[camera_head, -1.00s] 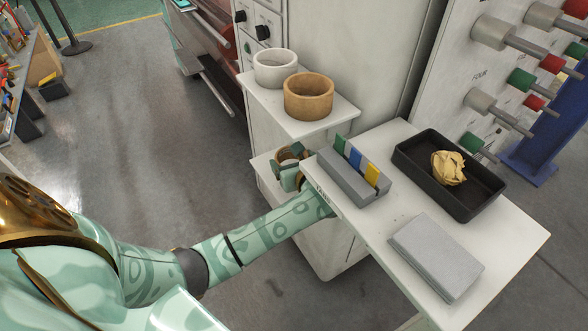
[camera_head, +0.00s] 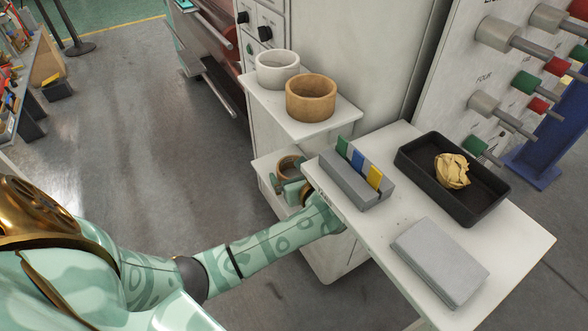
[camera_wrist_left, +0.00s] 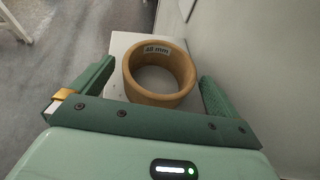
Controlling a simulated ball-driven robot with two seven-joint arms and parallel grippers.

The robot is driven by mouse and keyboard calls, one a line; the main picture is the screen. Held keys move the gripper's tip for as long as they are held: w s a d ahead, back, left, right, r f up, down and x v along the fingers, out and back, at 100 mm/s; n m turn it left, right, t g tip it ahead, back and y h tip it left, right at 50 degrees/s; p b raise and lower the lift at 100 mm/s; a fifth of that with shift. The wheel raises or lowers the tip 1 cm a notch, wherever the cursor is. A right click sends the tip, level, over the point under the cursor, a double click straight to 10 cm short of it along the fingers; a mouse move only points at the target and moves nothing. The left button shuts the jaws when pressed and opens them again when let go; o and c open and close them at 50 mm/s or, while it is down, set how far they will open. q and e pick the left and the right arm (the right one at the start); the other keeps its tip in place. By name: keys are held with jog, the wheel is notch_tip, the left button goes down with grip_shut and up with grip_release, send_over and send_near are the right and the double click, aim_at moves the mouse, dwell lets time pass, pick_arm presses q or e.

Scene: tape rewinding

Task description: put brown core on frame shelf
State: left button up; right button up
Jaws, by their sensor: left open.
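A brown core (camera_head: 287,166) stands on the lower white shelf (camera_head: 262,168), partly hidden behind my left gripper (camera_head: 294,188). In the left wrist view this core (camera_wrist_left: 160,96) is a tan ring marked "48 mm", resting on the white shelf (camera_wrist_left: 120,48). My left gripper is open, with one finger on each side of the ring in that view and a visible gap on the left. A second brown core (camera_head: 310,98) stands on the upper white shelf (camera_head: 345,112), beside a white core (camera_head: 276,68). My right gripper is not in view.
A white table (camera_head: 400,213) juts out at the right, above my left forearm. It holds a grey block with coloured tabs (camera_head: 352,185), a black tray (camera_head: 478,200) with crumpled yellow material, and a grey slab (camera_head: 440,260). Open floor (camera_head: 150,140) lies to the left.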

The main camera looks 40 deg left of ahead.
pick_arm(q)
jog(key=p+v, duration=0.1)
jog(key=v, duration=0.4)
jog(key=shift+s+d+r, duration=0.2)
dwell(0.3)
